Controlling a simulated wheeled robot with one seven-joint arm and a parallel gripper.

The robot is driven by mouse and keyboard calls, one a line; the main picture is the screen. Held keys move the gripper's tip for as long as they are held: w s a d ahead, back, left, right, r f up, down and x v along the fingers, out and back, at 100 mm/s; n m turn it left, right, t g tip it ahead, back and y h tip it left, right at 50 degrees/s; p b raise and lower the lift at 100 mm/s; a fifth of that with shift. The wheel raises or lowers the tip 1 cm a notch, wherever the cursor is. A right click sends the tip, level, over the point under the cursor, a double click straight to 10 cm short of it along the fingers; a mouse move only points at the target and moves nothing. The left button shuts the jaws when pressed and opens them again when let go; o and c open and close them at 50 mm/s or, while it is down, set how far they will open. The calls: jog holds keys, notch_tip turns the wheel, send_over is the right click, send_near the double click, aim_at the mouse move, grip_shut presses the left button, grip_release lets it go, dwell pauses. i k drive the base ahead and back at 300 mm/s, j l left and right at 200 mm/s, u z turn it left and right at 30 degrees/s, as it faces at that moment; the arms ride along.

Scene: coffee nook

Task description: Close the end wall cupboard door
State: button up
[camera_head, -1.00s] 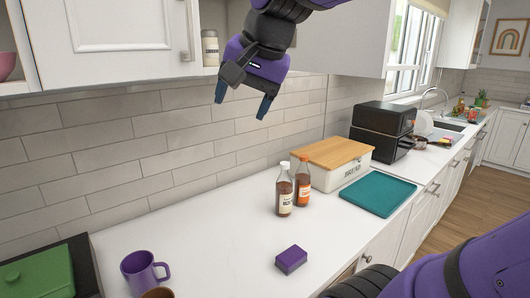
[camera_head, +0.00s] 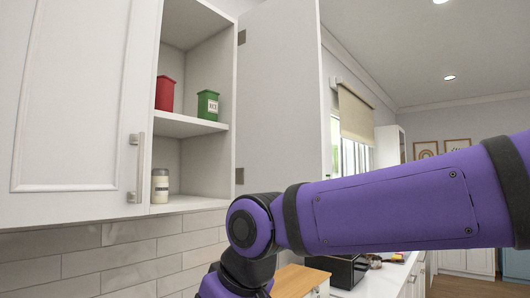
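The end wall cupboard (camera_head: 200,203) is open in the head view, showing two shelf levels inside. Its white door (camera_head: 280,95) stands swung out on the right side, with two dark hinges along its left edge. The door's far face and handle are hidden from this side. My purple arm crosses in front from the right, its elbow-like joint below the door's lower edge. My gripper's fingers are out of view below the frame.
A red canister (camera_head: 165,93) and a green canister (camera_head: 208,105) stand on the upper shelf. A jar (camera_head: 160,186) stands on the lower one. The closed cupboard door (camera_head: 75,100) to the left has a vertical handle (camera_head: 137,168). A wooden-lidded box (camera_head: 298,281) is below on the counter.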

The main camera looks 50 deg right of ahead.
aim_at(280, 141)
jog(key=k+l+u, duration=0.1)
jog(key=l, duration=0.35)
jog(key=l+u, duration=0.15)
jog(key=l, duration=0.35)
jog(key=k+l+u, duration=0.1)
jog(key=l, duration=0.3)
jog(key=k+l+u, duration=0.15)
jog(key=l, duration=0.3)
jog(key=k+l+u, duration=0.1)
jog(key=k+l, duration=0.15)
jog(key=l, duration=0.15)
jog(key=k+l+u, duration=0.1)
jog(key=l, duration=0.35)
jog(key=k+l+u, duration=0.25)
jog(key=k+l, duration=0.2)
jog(key=l, duration=0.3)
jog(key=k+l+u, duration=0.1)
jog(key=l+u, duration=0.15)
jog(key=l, duration=0.2)
